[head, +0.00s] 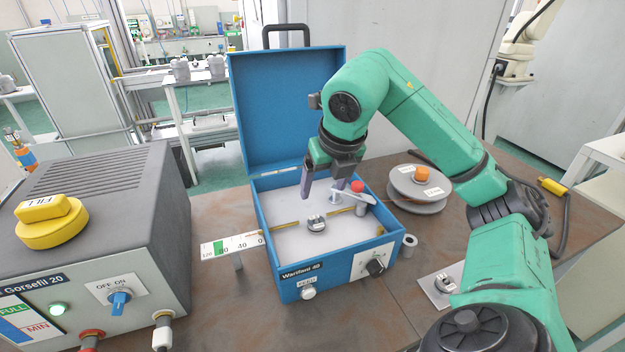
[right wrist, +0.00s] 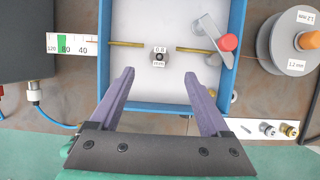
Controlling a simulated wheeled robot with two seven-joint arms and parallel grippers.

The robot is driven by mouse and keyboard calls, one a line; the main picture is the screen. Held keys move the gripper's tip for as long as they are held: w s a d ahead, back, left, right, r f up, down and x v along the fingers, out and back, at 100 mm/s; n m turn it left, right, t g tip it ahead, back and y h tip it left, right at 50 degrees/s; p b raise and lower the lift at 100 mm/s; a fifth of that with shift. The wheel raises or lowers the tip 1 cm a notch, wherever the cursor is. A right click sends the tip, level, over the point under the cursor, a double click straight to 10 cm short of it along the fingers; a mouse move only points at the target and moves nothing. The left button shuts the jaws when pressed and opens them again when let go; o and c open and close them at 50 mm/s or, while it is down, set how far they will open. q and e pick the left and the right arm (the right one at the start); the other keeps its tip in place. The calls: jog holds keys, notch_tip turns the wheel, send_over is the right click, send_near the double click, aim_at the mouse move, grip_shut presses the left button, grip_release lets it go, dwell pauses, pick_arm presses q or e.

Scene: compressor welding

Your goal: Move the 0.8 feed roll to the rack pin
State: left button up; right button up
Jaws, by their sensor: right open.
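The 0.8 feed roll (head: 316,223) is a small metal roll on the white floor of the open blue feeder box (head: 335,283). In the right wrist view the roll (right wrist: 159,57) shows its 0.8 label, between two brass wire guides. My right gripper (head: 322,190) is open and empty above the box floor. In the right wrist view its fingertips (right wrist: 159,75) are spread either side of the roll, apart from it. A rack plate (right wrist: 265,138) carries a thin pin (right wrist: 246,129), a silver piece and a brass piece. My left gripper is out of view.
A lever with a red knob (head: 358,186) stands beside the roll inside the box. The raised blue lid (head: 287,105) is behind. A scale strip (head: 231,246) adjoins the box.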

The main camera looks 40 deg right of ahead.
aim_at(315, 219)
jog(key=x, duration=0.8)
jog(key=b+x, duration=0.1)
jog(key=x, duration=0.3)
jog(key=shift+s+a+f, duration=0.1)
jog(key=shift+s+f, duration=0.05)
jog(key=shift+s, duration=0.25)
jog(key=shift+w+f, duration=0.1)
jog(key=shift+f, duration=0.35)
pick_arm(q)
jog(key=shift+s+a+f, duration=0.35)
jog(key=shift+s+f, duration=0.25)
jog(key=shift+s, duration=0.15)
pick_arm(e)
jog(key=shift+f, duration=0.1)
grip_shut()
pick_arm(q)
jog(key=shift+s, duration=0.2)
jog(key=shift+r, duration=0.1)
pick_arm(e)
jog(key=shift+r, duration=0.25)
